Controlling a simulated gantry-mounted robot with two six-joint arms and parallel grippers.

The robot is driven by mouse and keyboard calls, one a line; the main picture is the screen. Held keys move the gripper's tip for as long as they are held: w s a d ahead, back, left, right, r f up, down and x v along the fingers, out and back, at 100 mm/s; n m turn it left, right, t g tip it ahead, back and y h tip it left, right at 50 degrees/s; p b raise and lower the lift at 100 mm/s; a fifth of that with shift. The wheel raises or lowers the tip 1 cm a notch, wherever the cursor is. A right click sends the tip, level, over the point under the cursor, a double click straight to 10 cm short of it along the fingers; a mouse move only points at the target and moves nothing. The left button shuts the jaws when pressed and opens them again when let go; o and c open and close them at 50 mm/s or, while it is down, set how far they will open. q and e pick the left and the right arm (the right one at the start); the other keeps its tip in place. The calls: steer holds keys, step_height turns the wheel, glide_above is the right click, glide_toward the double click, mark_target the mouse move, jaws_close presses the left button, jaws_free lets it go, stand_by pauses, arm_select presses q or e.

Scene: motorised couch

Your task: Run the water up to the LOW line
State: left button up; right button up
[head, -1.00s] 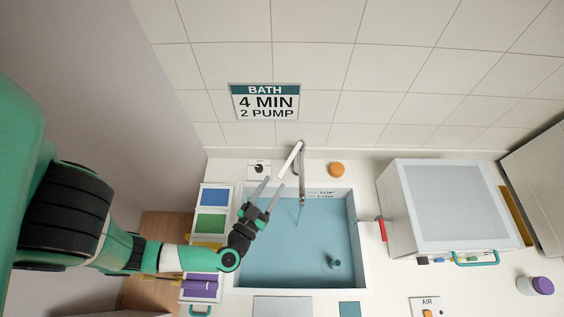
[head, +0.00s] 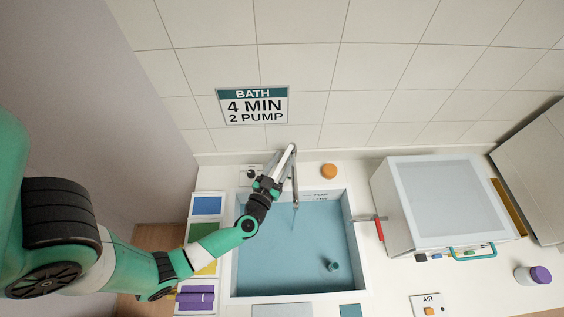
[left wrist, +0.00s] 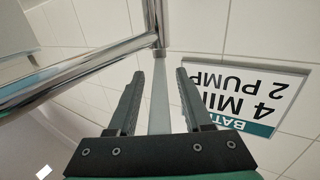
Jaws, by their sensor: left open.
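The basin (head: 362,262) holds blue water (head: 285,255). The TOP and LOW markings (head: 319,195) are on its back wall; I cannot read the exact water level against LOW. The metal tap (head: 296,185) stands at the back edge, its spout over the water; a thin pale streak lies below it, and I cannot tell if it is running water. My left gripper (head: 280,168) is at the tap's pale lever. In the left wrist view the open gripper (left wrist: 158,75) has the flat lever (left wrist: 160,105) between its fingers, apart from both. My right gripper is out of view.
A wall sign (head: 253,106) reads BATH, 4 MIN, 2 PUMP. An orange knob (head: 328,171) is right of the tap. A small dark teal object (head: 332,265) is in the basin. A clear-topped box (head: 437,195) stands to the right, near a red handle (head: 379,229).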

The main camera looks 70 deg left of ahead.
arm_select(q)
jaws_close()
stand_by(1.4)
